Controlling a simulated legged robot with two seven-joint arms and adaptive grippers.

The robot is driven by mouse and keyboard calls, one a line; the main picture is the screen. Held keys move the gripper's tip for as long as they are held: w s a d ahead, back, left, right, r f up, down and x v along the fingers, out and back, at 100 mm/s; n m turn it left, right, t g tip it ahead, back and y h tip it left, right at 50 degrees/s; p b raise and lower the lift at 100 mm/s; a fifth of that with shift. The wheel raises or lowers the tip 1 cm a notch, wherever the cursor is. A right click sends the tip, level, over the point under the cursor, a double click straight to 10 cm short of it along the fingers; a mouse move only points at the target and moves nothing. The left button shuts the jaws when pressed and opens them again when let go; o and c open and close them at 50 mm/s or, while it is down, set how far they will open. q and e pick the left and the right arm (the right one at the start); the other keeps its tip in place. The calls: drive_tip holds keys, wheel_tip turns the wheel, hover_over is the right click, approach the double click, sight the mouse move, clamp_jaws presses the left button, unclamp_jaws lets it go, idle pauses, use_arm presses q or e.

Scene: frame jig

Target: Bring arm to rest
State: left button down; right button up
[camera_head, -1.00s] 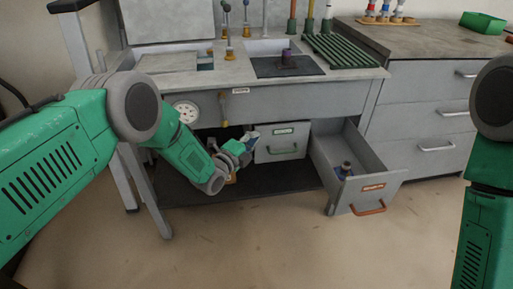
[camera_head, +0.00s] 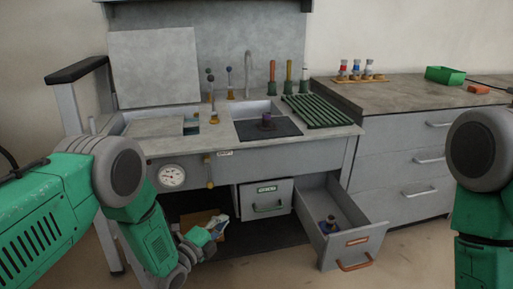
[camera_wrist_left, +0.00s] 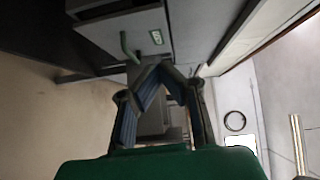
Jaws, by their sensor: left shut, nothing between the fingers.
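My left arm comes in from the left with its green links. Its left gripper (camera_head: 216,228) is low in front of the bench, left of the small green-handled drawer (camera_head: 266,199). In the left wrist view the two blue-padded fingers of that gripper (camera_wrist_left: 161,70) meet at their tips with nothing between them. My right arm (camera_head: 480,180) shows at the right edge, upright, and its gripper is out of view.
The grey bench (camera_head: 250,160) has an open drawer (camera_head: 343,242) jutting out at lower right with a dark knob-like thing (camera_head: 329,223) inside. A brown item (camera_head: 200,218) lies under the bench. A grey cabinet (camera_head: 405,155) stands right. Floor in front is clear.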

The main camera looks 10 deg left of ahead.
use_arm(q)
drive_tip(key=s+a+f+n+g+y+p, duration=0.2)
drive_tip(key=s+a+f+n+g+y, duration=0.15)
drive_tip(key=s+n, duration=0.35)
drive_tip(key=s+a+f+n+g+y+p, duration=0.1)
drive_tip(key=s+a+f+n+g+y, duration=0.2)
drive_tip(key=s, duration=0.6)
drive_tip(key=s+a+r+n+g, duration=0.1)
drive_tip(key=s+n, duration=0.3)
drive_tip(key=s, duration=0.4)
drive_tip(key=s+a+r+n+g+y+p, duration=0.1)
drive_tip(key=s+a+n+g, duration=0.2)
drive_tip(key=s, duration=0.5)
drive_tip(key=s+a+r+n+g+p, duration=0.1)
drive_tip(key=s+n+g, duration=0.3)
drive_tip(key=s, duration=0.5)
drive_tip(key=shift+a+n, duration=0.7)
drive_tip(key=shift+a, duration=0.15)
drive_tip(key=shift+a+g+y, duration=0.1)
drive_tip(key=shift+g+y, duration=0.15)
drive_tip(key=shift+d, duration=0.2)
drive_tip(key=shift+a, duration=0.1)
